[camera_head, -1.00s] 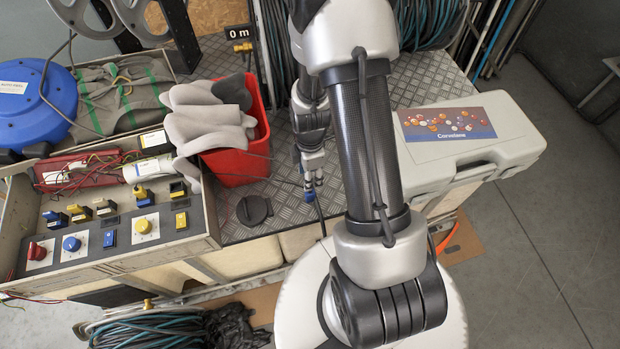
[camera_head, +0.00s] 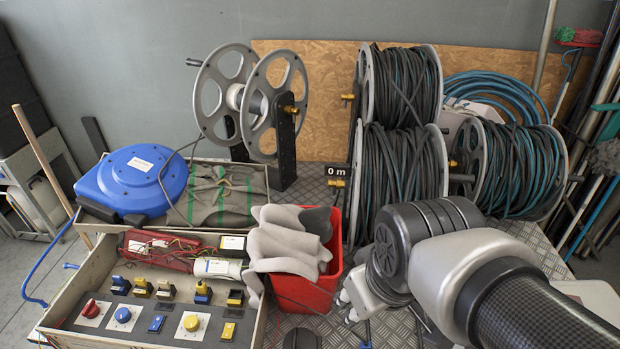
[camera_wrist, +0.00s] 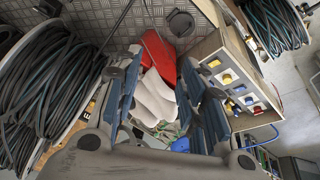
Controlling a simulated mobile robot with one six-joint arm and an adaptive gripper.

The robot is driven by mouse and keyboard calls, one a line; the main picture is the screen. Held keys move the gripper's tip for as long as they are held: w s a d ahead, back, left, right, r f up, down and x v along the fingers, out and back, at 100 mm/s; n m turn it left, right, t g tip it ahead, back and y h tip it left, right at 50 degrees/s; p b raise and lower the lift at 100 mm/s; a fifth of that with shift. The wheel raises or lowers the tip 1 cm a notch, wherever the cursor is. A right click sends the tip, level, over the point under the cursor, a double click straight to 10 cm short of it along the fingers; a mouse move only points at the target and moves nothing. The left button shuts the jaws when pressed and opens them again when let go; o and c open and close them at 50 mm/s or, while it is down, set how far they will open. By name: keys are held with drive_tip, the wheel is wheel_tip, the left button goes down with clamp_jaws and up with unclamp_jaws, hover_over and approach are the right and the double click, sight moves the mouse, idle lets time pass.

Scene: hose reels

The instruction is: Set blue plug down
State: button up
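A small blue piece (camera_head: 365,336), which looks like the blue plug, shows at the bottom of the head view, on or just above the metal tread plate. The frame edge cuts it off, and I cannot tell whether it touches the plate. My gripper (camera_head: 350,305) is close above it, right of the red bin and partly hidden by my arm. In the wrist view my gripper (camera_wrist: 162,75) has its two blue-faced fingers wide apart. No plug shows between them; the bin and grey gloves lie beyond.
The red bin (camera_head: 300,293) holds grey gloves (camera_head: 290,240). A switch box (camera_head: 85,338) stands left of it, with a blue reel (camera_head: 130,180) behind. Hose reels (camera_head: 400,170) crowd the back. A round black cap (camera_wrist: 181,23) lies on the tread plate (camera_wrist: 140,22).

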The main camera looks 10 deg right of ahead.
drive_tip(key=s, duration=0.1)
drive_tip(key=s+r+m, duration=0.1)
drive_tip(key=s+a+r+m, duration=0.1)
drive_tip(key=s, duration=0.1)
drive_tip(key=shift+r+t, duration=0.1)
drive_tip(key=shift+t, duration=0.2)
